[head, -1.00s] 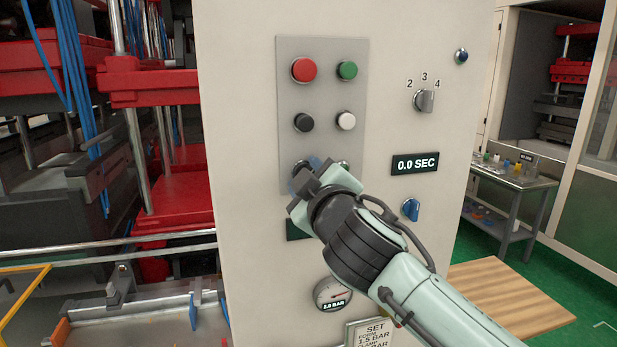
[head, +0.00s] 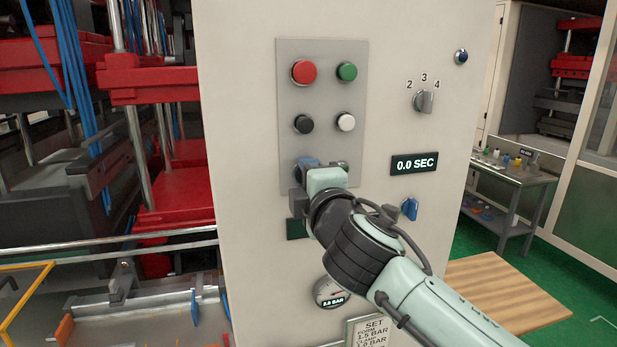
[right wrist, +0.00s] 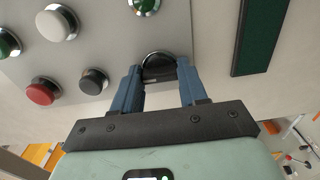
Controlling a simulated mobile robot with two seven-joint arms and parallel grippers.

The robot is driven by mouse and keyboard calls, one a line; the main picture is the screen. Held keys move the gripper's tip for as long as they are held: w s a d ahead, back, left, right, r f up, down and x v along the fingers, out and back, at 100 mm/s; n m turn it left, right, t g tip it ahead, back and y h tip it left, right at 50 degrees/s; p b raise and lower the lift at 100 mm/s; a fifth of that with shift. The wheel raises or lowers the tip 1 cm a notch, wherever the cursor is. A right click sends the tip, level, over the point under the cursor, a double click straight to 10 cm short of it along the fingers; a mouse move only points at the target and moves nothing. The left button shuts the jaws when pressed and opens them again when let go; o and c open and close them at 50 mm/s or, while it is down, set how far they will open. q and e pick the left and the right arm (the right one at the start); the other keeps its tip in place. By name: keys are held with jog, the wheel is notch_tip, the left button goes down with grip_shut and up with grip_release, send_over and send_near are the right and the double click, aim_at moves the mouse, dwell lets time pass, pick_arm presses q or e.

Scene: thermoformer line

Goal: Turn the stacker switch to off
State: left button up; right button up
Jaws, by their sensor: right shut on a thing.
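The dark round switch knob (right wrist: 158,62) sits at the lower left of the grey button panel (head: 325,95). Its label does not show. My right gripper (head: 309,163) is at this knob in the head view and hides most of it. In the right wrist view the two blue fingers of the right gripper (right wrist: 159,74) are shut on the knob, one on each side. The exact angle of the knob is hard to tell. My left gripper is not in view.
Red (head: 304,71), green (head: 347,71), black (head: 303,123) and white (head: 346,121) buttons are above my gripper. A lower green control (right wrist: 143,5) is beside the held knob. A selector (head: 424,101), a display (head: 414,164) and a blue knob (head: 410,209) are to the right.

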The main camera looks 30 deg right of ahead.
dwell(0.3)
jog(key=o, duration=1.1)
jog(key=shift+c, duration=0.2)
pick_arm(q)
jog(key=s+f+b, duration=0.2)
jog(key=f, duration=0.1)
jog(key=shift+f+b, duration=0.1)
jog(key=shift+b, duration=0.2)
pick_arm(e)
jog(key=v, duration=1.3)
jog(key=shift+s, duration=0.25)
